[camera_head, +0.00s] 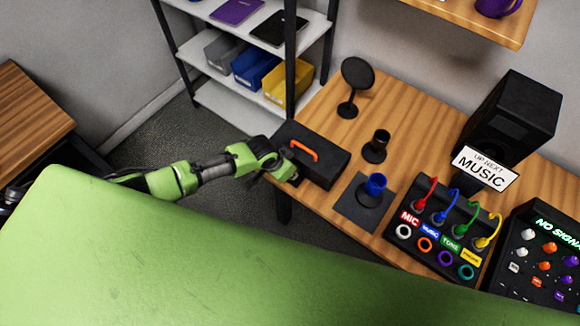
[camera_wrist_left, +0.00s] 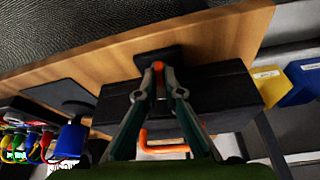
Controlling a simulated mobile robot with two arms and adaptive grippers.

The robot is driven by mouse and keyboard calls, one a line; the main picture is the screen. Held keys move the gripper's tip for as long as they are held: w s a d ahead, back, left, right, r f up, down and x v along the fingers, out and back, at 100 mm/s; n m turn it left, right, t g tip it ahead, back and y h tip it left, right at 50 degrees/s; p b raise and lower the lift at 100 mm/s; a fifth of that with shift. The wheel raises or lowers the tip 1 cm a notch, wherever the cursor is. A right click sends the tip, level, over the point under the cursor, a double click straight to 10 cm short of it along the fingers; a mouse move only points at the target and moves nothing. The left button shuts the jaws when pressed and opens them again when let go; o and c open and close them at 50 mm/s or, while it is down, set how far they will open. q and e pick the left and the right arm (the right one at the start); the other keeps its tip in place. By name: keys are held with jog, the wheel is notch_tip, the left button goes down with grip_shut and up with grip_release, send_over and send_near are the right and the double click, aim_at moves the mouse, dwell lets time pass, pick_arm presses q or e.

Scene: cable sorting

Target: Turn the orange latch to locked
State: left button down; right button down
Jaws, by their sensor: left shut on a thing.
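A black case (camera_head: 322,168) with an orange carry handle (camera_head: 304,150) sits at the left end of the wooden desk. In the left wrist view the case (camera_wrist_left: 225,95) is behind my fingers and the handle (camera_wrist_left: 165,149) shows below. My left gripper (camera_head: 290,172) is at the case's left side. In the left wrist view the left gripper (camera_wrist_left: 158,78) has its fingertips closed on the small orange latch (camera_wrist_left: 157,65), in front of a dark plate. Most of the latch is hidden by the fingertips, so its exact angle is unclear. My right gripper is not in view.
On the desk (camera_head: 330,108) stand a round black stand (camera_head: 357,82), a black cup (camera_head: 377,146), a blue cup (camera_head: 375,185) on a dark mat, a cable panel (camera_head: 440,222), a mixer (camera_head: 545,255) and a speaker (camera_head: 512,115). A shelf (camera_head: 250,60) with bins stands behind.

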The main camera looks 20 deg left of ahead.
pick_arm(q)
jog(key=shift+d+n+y+p, duration=0.1)
jog(key=shift+n+y+p, duration=0.3)
jog(key=shift+n+p, duration=0.55)
jog(key=shift+n, duration=0.25)
jog(key=c, duration=2.4)
grip_release()
jog(key=shift+c, duration=0.2)
jog(key=v, duration=1.2)
jog(key=shift+s, duration=0.15)
jog(key=shift+f, duration=0.1)
